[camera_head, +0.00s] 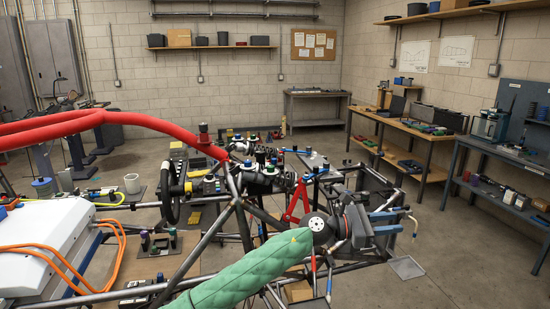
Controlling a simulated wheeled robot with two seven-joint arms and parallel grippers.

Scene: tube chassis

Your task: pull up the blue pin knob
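Several small blue-topped parts show, and I cannot tell for sure which is the pin knob. One blue cap (42,182) sits at the left, above the white box. A smaller blue-topped part (209,178) stands among black parts in the middle of the chassis. A dark blue-purple knob (144,234) stands on a small plate at lower left. My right gripper is not to be seen.
Dark chassis tubes (213,232) cross the middle. A white box (45,240) with orange hoses fills the lower left. Bare floor (460,260) lies right.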

